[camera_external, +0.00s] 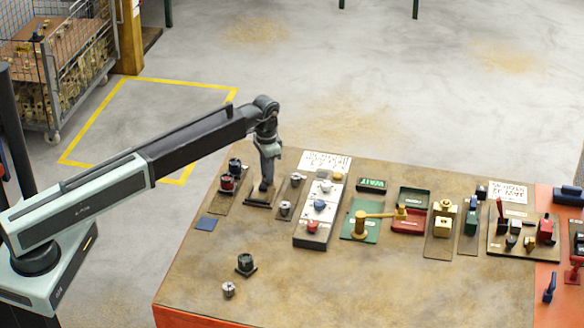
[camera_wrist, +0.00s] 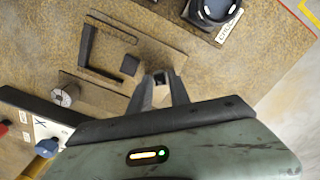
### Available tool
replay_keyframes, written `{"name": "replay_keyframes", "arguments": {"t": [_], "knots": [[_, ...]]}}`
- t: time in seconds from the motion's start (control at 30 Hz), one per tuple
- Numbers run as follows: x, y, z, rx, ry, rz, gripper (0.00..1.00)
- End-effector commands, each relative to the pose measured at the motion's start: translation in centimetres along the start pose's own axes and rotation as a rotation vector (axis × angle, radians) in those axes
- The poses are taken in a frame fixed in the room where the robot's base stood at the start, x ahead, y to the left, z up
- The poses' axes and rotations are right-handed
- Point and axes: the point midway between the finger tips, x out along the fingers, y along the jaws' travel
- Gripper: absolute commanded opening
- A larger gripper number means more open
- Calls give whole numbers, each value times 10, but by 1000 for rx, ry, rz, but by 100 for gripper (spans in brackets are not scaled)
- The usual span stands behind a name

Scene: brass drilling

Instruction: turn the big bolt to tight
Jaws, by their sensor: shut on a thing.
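My gripper (camera_external: 264,186) points straight down over a small dark plate (camera_external: 258,202) near the back left of the bench. In the wrist view the two fingertips (camera_wrist: 160,82) are closed together around a small pale grey piece at the plate's edge. It appears to be the big bolt (camera_wrist: 160,95), but the fingers hide most of it. The bolt cannot be made out in the external view. In the wrist view a dark L-shaped bracket (camera_wrist: 88,60) and a small dark square block (camera_wrist: 130,65) lie beside the fingers.
A dark round fixture (camera_wrist: 214,10) with a white label stands nearby. A metal cylinder (camera_wrist: 66,95) sits on the other side. A white panel with coloured knobs (camera_external: 320,190) stands to the right. The front of the bench (camera_external: 330,280) is mostly clear.

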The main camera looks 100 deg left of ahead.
Motion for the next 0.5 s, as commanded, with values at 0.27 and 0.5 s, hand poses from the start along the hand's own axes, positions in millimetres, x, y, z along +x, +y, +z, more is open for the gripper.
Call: {"name": "replay_keyframes", "arguments": {"t": [0.27, 0.5], "knots": [[0, 0, 0, -1, -1, 0, 45], [0, 0, 0, -1, 0, 0, 45]]}}
